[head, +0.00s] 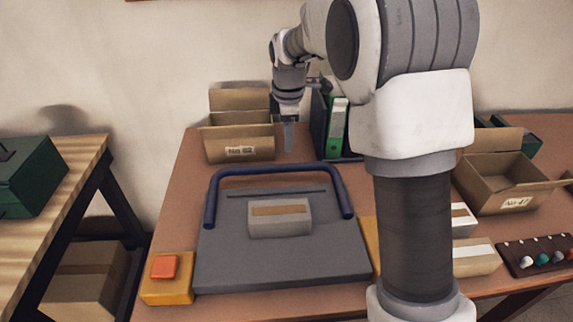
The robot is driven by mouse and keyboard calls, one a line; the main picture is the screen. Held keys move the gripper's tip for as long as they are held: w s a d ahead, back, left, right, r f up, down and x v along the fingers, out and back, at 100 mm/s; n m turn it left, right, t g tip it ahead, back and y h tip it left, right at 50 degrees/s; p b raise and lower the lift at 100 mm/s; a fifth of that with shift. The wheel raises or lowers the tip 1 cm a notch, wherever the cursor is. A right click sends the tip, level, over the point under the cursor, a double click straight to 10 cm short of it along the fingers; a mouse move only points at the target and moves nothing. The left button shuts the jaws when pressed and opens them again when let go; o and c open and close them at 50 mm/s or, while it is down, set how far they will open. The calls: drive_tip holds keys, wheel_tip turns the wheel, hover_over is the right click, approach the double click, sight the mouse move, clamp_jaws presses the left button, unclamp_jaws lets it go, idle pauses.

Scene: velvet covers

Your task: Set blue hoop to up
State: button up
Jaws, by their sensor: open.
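The blue hoop (275,168) is a dark blue bar with two legs, at the back part of a grey slab (225,260) on the brown table. Its legs end near the slab's left and right sides, and its crossbar is at the far end. I cannot tell from this view how far it is tilted. My gripper (288,142) points down, in the picture just above the hoop's crossbar and apart from it. It is open and holds nothing visible; its fingers overlap from this side.
A small cardboard box (279,226) lies on the slab inside the hoop's span. An orange button on a yellow block (166,290) is at front left. An open carton (240,145) and green binders (336,130) stand behind. My arm hides the table's middle right.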

sight(286, 165)
drive_tip(key=f, duration=0.4)
drive_tip(key=w+f+b, duration=0.1)
drive_tip(key=f, duration=0.2)
drive_tip(key=w+f, duration=0.1)
drive_tip(key=f, duration=0.3)
drive_tip(key=shift+w+f+b, duration=0.2)
drive_tip(key=shift+f+b, duration=0.15)
drive_tip(key=shift+c, duration=0.2)
clamp_jaws()
idle(0.6)
